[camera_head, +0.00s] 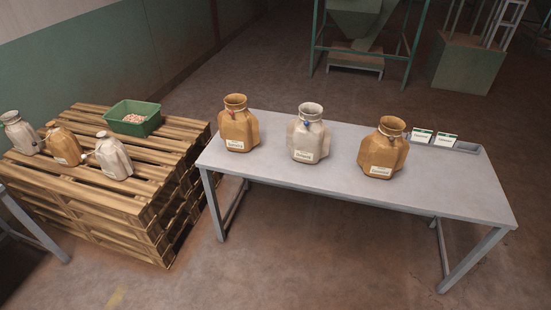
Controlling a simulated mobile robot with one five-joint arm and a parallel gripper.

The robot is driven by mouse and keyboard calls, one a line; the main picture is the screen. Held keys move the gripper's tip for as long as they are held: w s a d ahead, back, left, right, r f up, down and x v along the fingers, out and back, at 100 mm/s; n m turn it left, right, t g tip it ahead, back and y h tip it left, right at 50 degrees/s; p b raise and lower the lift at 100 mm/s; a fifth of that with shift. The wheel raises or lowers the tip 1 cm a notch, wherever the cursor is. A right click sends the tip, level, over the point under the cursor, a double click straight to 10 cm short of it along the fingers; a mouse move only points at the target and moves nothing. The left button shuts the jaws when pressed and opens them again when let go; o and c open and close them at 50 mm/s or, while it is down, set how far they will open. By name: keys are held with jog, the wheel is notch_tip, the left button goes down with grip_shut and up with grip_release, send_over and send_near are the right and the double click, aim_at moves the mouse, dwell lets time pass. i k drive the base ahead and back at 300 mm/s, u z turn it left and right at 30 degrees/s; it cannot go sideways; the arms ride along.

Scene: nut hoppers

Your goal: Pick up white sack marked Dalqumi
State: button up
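A white sack (308,136) stands upright in the middle of the grey table, with a blue tag at its neck and a pale label low on its front. Two more whitish sacks stand on the pallet stack: one at the far left (20,135) and one nearer the middle (113,158). The label writing is too small to read, so I cannot tell which sack is marked Dalqumi. My gripper is not in view.
Tan sacks stand on the table (518,222) at left (239,126) and right (383,150), flanking the white one. A third tan sack (64,147) and a green crate (133,127) are on the pallets (150,215). The table's front right is clear.

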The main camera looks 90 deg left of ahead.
aim_at(311, 143)
jog(key=u, duration=2.85)
